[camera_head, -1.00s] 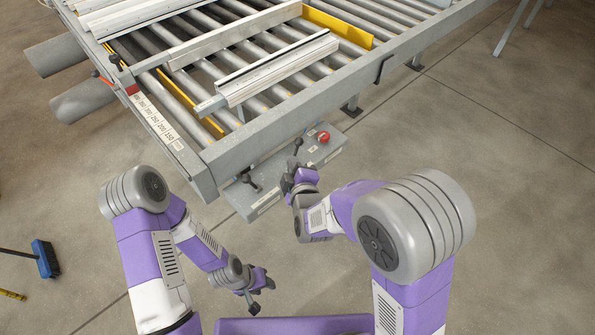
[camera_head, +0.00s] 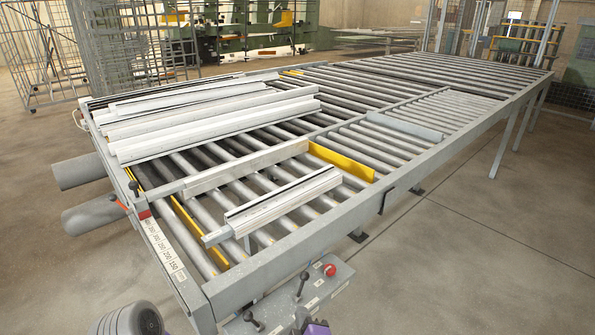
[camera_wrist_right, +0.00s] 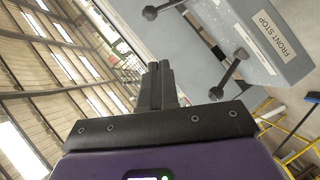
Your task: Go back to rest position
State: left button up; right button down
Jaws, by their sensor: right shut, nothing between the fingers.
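My right gripper (camera_head: 303,316) shows at the bottom edge of the head view, in front of the grey control box (camera_head: 330,287) on the bench's near corner. In the right wrist view its two dark fingers (camera_wrist_right: 160,85) are together, shut and empty. A lever with a black knob (camera_wrist_right: 232,72) on the box stands to the right of the fingers, apart from them in the picture. My left gripper is out of view; only a grey joint of that arm shows at the bottom left of the head view.
The roller bench (camera_head: 285,233) carries a short profile (camera_head: 272,208) near its front and several white profiles (camera_head: 200,125) at the back left. The box has a red knob (camera_head: 329,270) and a lever (camera_head: 303,283). Floor to the right (camera_head: 450,275) is clear.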

jog(key=s+d+f+m+g+h, duration=0.1)
jog(key=s+d+f+m+g, duration=0.2)
jog(key=f, duration=0.6)
jog(key=s+d+f+m+g, duration=0.1)
jog(key=d+f+m+g, duration=0.3)
jog(key=f, duration=0.5)
jog(key=s+d+f+m+g+y, duration=0.1)
jog(key=s+f+m+g+y, duration=0.1)
jog(key=s+f+m+g, duration=0.4)
jog(key=s+f+m, duration=0.4)
jog(key=s+f, duration=0.3)
jog(key=s, duration=0.1)
jog(key=shift+m+g, duration=0.4)
